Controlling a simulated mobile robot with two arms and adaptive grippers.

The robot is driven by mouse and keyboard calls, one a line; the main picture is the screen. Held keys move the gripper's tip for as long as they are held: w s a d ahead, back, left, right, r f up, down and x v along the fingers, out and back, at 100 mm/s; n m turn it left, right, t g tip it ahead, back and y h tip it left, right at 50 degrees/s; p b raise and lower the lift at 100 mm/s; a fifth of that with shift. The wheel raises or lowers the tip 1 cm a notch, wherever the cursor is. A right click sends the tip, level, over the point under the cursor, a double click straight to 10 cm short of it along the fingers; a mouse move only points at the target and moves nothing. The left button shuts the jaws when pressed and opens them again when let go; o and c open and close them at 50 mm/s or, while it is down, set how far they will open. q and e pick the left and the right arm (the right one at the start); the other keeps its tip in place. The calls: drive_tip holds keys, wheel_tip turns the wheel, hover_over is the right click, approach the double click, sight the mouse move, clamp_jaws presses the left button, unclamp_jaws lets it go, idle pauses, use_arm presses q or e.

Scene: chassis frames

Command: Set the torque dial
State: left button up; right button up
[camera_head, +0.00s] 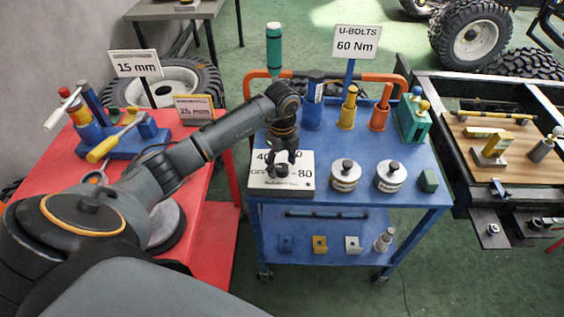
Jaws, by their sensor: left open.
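The torque dial box (264,183) is a white block on the near left part of the blue cart's top. Its face shows "40", part of "OFF" and "80"; the other markings are covered. My left gripper (282,163) is open, pointing down over the middle of the box. Dark parts there overlap, so I cannot tell whether the fingers touch the knob or where the knob points. A sign (357,43) on a blue post reads "U-BOLTS 60 Nm". My right gripper is not in view.
The blue cart (420,187) also carries two round silver weights (345,176), several coloured tool holders and a green block (428,181). A red table (205,165) with tools and a "15 mm" sign (137,64) stands left. A wood-topped bench (535,135) stands right.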

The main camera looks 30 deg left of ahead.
use_arm(q)
drive_tip(key=shift+f, duration=0.1)
drive_tip(key=shift+c, duration=0.7)
drive_tip(key=c, duration=1)
drive_tip(key=shift+c, duration=0.2)
